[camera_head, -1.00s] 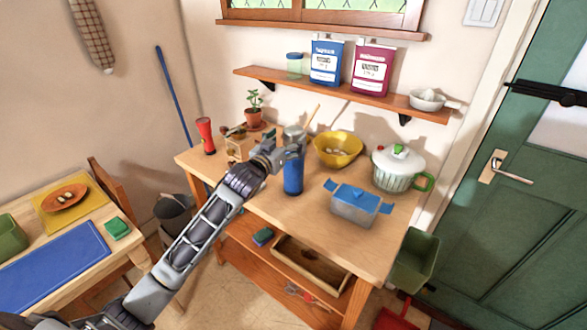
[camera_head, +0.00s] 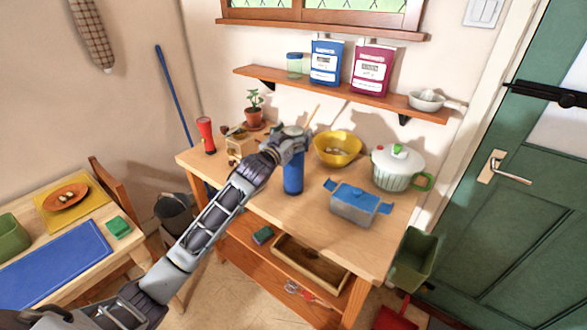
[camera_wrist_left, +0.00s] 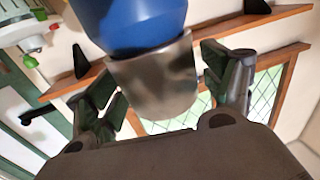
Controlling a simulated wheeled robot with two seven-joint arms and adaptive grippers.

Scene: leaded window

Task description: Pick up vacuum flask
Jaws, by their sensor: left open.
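The vacuum flask (camera_head: 293,178), blue with a metallic top, stands upright near the front edge of the wooden worktable. My left gripper (camera_head: 294,139) is at its upper end and hides much of the top. In the left wrist view the blue body and silver cap of the flask (camera_wrist_left: 150,25) sit between the open fingers of the gripper (camera_wrist_left: 165,88). A gap shows between the cap and the finger at right; contact at the left finger is unclear. My right gripper is not in view.
On the worktable (camera_head: 260,195), a yellow bowl (camera_head: 338,148) and a blue-lidded box (camera_head: 355,203) stand right of the flask. A white lidded pot (camera_head: 398,168) is farther right. A red item (camera_head: 206,135) and a potted plant (camera_head: 254,115) stand to the left.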

